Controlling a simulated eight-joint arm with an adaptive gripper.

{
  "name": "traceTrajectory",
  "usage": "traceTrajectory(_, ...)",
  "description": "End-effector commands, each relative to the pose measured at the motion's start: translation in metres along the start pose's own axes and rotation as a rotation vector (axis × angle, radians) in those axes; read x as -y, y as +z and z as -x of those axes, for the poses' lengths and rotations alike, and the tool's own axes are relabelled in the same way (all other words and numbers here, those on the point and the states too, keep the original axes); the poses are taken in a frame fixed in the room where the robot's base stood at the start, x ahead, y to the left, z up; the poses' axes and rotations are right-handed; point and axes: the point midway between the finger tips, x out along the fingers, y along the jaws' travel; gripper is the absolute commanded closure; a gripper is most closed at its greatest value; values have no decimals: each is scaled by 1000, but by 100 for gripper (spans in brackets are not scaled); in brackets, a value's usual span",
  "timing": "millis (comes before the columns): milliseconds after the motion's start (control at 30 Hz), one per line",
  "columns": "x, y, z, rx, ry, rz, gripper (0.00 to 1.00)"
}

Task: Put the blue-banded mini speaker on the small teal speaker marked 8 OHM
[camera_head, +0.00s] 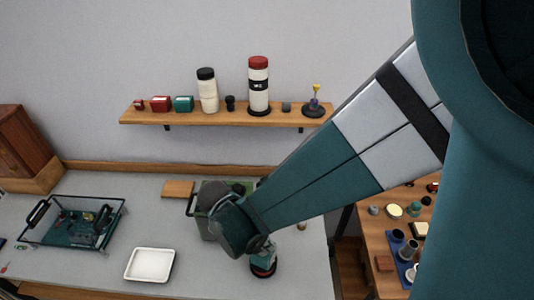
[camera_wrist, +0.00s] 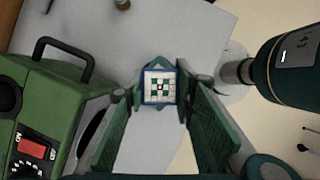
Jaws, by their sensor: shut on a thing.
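In the wrist view, my gripper (camera_wrist: 158,88) is shut on a small square piece with a blue edge and a white-and-green checked face (camera_wrist: 160,87). It appears to be the blue-banded mini speaker. Teal corners show just around it; I cannot tell whether they belong to a teal speaker below or to my fingertips. No 8 OHM marking is readable. In the head view, my wrist (camera_head: 238,225) hangs over the right part of the grey table and hides the fingers and the held piece. A dark round object with teal and red parts (camera_head: 263,268) stands just below it.
A green box with a handle and red switch (camera_wrist: 32,125) stands close left of my fingers. A dark teal cylindrical body (camera_wrist: 292,75) is close right. A white tray (camera_head: 150,264) and a wire basket (camera_head: 72,243) are on the table's left. A shelf (camera_head: 225,119) runs behind.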

Motion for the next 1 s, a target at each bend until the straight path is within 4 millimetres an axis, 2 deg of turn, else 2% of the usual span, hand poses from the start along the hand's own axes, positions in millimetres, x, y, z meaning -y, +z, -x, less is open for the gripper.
traceTrajectory(300, 0, -1, -3, 0, 0, 0, 87)
traceTrajectory(333, 0, -1, -3, 0, 0, 0, 72)
traceTrajectory(433, 0, -1, -2, 0, 0, 0, 59)
traceTrajectory(1000, 0, 0, 3, 0, 0, 0, 59)
